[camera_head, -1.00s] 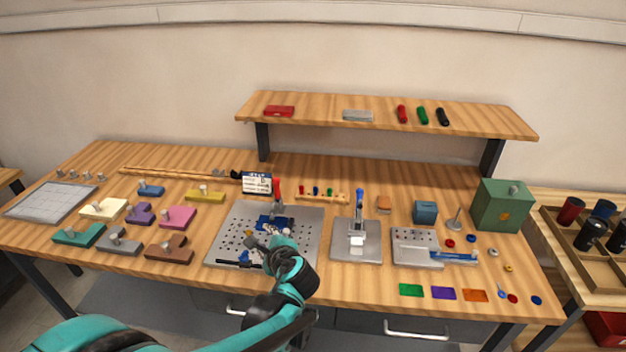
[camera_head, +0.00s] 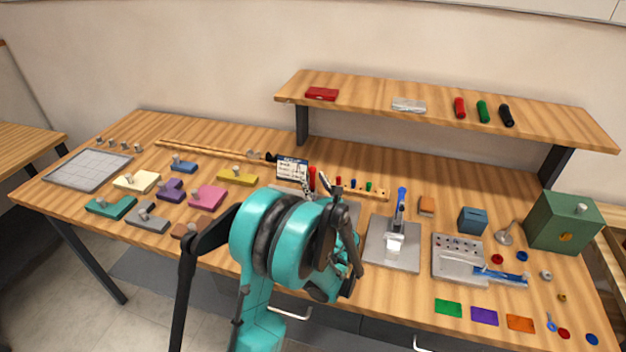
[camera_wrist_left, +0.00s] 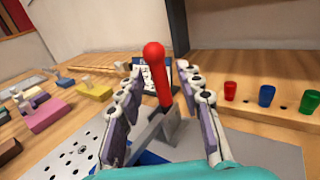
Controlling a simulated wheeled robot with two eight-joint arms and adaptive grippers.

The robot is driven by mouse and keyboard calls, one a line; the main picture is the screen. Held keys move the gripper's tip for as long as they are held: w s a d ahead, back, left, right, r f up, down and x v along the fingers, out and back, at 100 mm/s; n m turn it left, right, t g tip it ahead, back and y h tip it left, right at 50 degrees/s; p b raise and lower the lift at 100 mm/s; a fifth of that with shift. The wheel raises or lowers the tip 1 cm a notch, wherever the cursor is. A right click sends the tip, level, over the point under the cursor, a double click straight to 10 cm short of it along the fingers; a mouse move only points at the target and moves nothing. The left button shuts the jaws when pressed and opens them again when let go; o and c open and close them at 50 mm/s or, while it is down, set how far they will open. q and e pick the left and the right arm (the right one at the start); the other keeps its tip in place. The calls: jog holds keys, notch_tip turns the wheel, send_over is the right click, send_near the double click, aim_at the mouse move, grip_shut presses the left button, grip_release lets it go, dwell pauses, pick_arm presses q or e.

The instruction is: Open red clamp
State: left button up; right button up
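The red clamp has a red handle with a round knob that stands up steeply in the left wrist view (camera_wrist_left: 156,72). Its grey metal arm and base show just below. The red handle also shows in the head view (camera_head: 312,178), with my arm hiding the rest of the clamp. My left gripper (camera_wrist_left: 165,92) is open, with one finger on each side of the handle. I see a gap on both sides and no clear contact. In the head view, my left arm covers most of the perforated plate. My right gripper is not in view.
A second clamp with a blue handle (camera_head: 401,205) stands to the right on its own plate. A wooden peg rack (camera_wrist_left: 270,112) lies behind and right of the red clamp. A small sign (camera_head: 292,167) stands behind it. The shelf (camera_head: 370,90) is above the back.

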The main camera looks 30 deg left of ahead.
pick_arm(q)
jog(key=shift+x, duration=1.05)
grip_shut()
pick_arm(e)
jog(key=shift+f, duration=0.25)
